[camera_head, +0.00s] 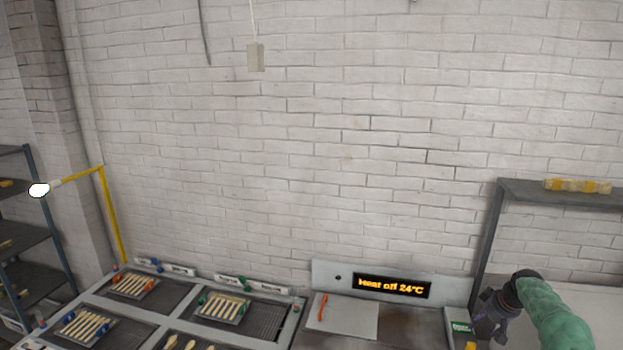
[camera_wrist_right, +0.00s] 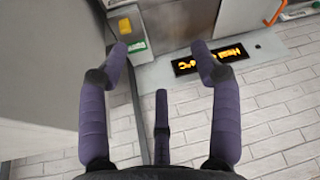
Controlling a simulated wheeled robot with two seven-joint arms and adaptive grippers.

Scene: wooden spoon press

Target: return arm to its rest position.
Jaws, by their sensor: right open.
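My right arm comes in at the lower right of the head view, with a green sleeve. Its gripper (camera_head: 490,318) hangs in front of the right end of the press bench, near the green-and-white box. In the right wrist view the purple fingers of the right gripper (camera_wrist_right: 160,62) are spread apart with nothing between them. The lit display (camera_wrist_right: 208,60) shows past the fingers in that view; in the head view the display (camera_head: 394,287) reads "Heat off 24°C". My left gripper is not in the head view.
Trays of wooden spoons (camera_head: 225,306) lie in the bench sections at lower left. A grey shelf (camera_head: 535,190) stands at right, close to my right arm. A yellow lamp post (camera_head: 110,215) stands at left.

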